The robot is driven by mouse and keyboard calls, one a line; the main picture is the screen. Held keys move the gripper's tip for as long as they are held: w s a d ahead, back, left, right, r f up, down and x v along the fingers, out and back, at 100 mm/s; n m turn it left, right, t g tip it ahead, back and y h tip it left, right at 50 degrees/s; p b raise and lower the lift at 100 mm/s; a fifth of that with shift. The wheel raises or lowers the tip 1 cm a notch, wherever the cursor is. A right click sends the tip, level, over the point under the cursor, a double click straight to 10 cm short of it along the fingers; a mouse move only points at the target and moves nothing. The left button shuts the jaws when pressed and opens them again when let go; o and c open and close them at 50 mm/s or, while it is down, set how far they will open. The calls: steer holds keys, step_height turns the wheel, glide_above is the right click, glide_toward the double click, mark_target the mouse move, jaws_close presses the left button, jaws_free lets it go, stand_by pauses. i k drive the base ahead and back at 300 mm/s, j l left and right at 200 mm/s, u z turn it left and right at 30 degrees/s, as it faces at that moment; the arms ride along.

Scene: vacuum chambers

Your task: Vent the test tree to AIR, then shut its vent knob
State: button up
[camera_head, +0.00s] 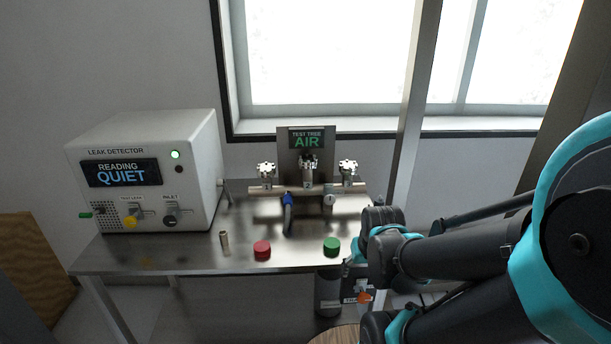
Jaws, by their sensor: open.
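The test tree (318,189) stands at the back of the steel bench, a horizontal pipe with several metal valve knobs. The sign (306,139) above it reads "TEST TREE AIR" in green. One star-shaped knob (266,170) is at its left, one (347,168) at its right, and another is in the middle. A blue-handled part (287,205) hangs at the front, with a small pale round fitting (330,200) to its right. I cannot tell which knob is the vent or how far any is turned. My arm is folded at the right; I cannot make out my gripper.
The leak detector (195,172) at the left reads "QUIET" with a green lamp lit. A red knob-like piece (262,249), a green one (331,245) and a small metal cylinder (224,241) stand on the bench (190,255). A metal post (409,110) rises to the right.

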mark_target(330, 200)
steer(key=k+j, duration=0.1)
steer(key=j, duration=0.85)
steer(key=k+j, duration=0.15)
steer(key=j, duration=0.3)
steer(key=z, duration=0.05)
